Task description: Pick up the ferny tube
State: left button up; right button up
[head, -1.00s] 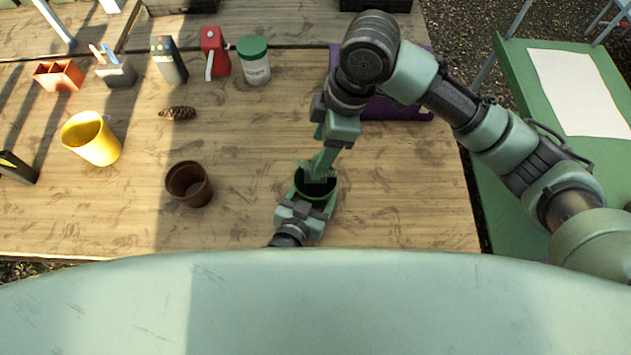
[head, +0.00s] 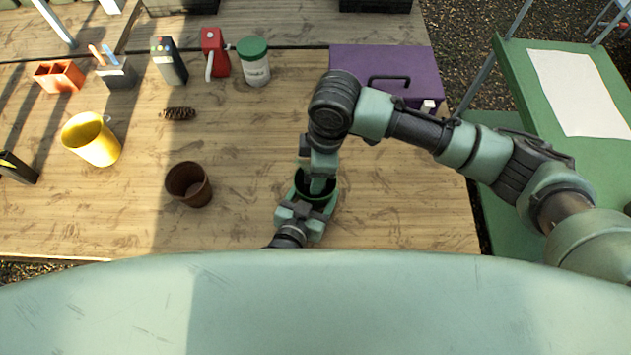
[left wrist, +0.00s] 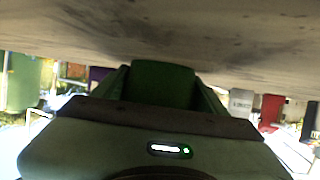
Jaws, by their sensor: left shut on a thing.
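A dark green round pot (head: 331,199) stands near the table's front edge in the head view. My left gripper (head: 308,207) is shut on its near side. The green pot (left wrist: 163,84) also shows between the fingers in the left wrist view. My right gripper (head: 319,184) points down into the pot's mouth from above. Its fingertips and the pot's contents are hidden, so I cannot tell whether it is open or shut. I cannot make out any ferny foliage now.
A brown empty pot (head: 188,184) stands left of my grippers, with a yellow pot (head: 92,141) and a pinecone (head: 178,114) beyond.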

jog(key=shift+a+f, duration=0.1)
jog(key=shift+f, duration=0.7)
grip_shut()
jog(key=shift+r, duration=0.15)
notch_tip(320, 180, up, 10)
jog(key=shift+f, duration=0.1)
pick_arm(q)
jog(key=o, duration=1.4)
jog(key=shift+o, duration=0.2)
